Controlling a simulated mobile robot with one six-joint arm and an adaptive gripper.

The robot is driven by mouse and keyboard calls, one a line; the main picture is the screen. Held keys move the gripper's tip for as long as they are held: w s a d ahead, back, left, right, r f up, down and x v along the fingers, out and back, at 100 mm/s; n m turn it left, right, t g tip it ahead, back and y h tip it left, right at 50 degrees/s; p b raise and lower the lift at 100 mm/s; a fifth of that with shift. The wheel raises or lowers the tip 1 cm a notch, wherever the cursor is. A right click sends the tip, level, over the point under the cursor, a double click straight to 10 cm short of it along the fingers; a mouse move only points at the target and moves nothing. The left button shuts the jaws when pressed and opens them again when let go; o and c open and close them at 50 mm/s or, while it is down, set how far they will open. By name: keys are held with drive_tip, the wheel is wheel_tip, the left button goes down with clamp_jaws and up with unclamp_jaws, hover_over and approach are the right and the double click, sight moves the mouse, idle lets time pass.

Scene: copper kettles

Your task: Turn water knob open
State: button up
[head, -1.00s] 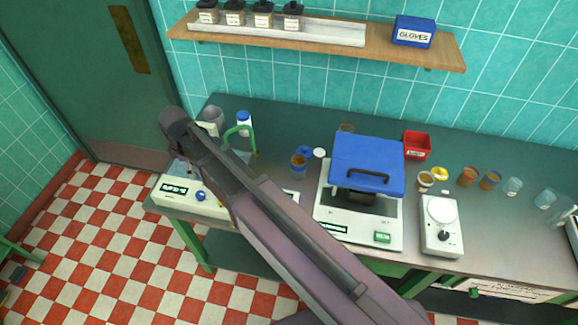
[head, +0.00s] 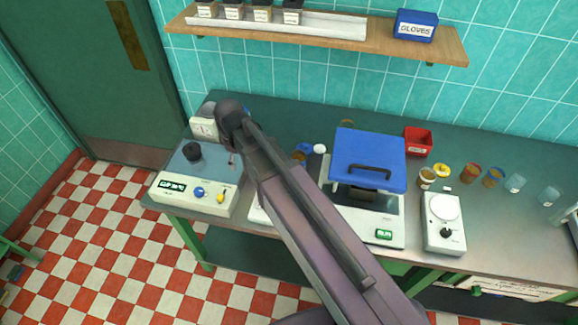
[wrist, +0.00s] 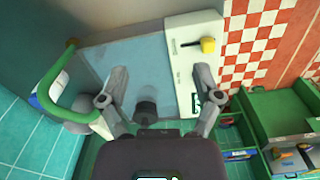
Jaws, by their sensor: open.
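A white unit (head: 235,208) with a blue-grey top stands at the bench's left end. Its front has a green display (head: 172,186), a blue knob (head: 199,192) and a yellow knob (head: 220,198); a dark round knob (head: 192,150) sits on top. No knob is legibly labelled as water. In the wrist view, my gripper (wrist: 161,72) is open and empty over the unit's top (wrist: 135,65), fingers wide apart. The yellow knob (wrist: 207,44) is beyond the right fingertip, apart from it. The dark knob (wrist: 146,108) shows between the fingers. The blue knob is not visible there.
A green curved handle (wrist: 50,95) is close to the left finger. A blue-topped device (head: 368,160) and a white balance (head: 443,222) stand further right on the bench. A shelf (head: 380,42) holds jars and a gloves box (head: 415,26). Bench behind the blue-topped device is mostly clear.

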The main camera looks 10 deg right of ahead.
drive_tip(key=s+d+f+m+b, duration=0.1)
drive_tip(key=d+m, duration=0.3)
drive_tip(key=d, duration=0.3)
drive_tip(key=s+d+f+m+b, duration=0.1)
drive_tip(key=d+m, duration=0.3)
drive_tip(key=d, duration=0.4)
drive_tip(key=shift+s, duration=0.75)
drive_tip(key=shift+f, duration=0.1)
drive_tip(key=s+d+f+m+b, duration=0.1)
drive_tip(key=s+d+m, duration=0.2)
drive_tip(key=d, duration=0.3)
drive_tip(key=shift+d+m, duration=0.15)
drive_tip(key=shift+m, duration=0.25)
